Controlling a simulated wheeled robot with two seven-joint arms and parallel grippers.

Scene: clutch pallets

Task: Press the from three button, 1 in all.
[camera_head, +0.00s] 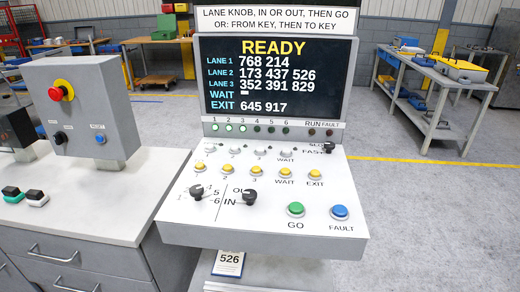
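A sloped grey control panel (182,215) stands in front of me. No "from" label is readable beside this row. Below is a row of yellow buttons, with a third yellow button (256,171) marked 3. The display (280,78) reads READY, with lane 3 listing 352 391 829 and EXIT 645 917. Neither of my grippers is in view.
Lower on the panel are two black knobs (250,197), a green GO button (296,209) and a blue FAULT button (340,212). A grey box with a red emergency button (61,89) stands on the left counter (90,205). The space above the panel face is clear.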

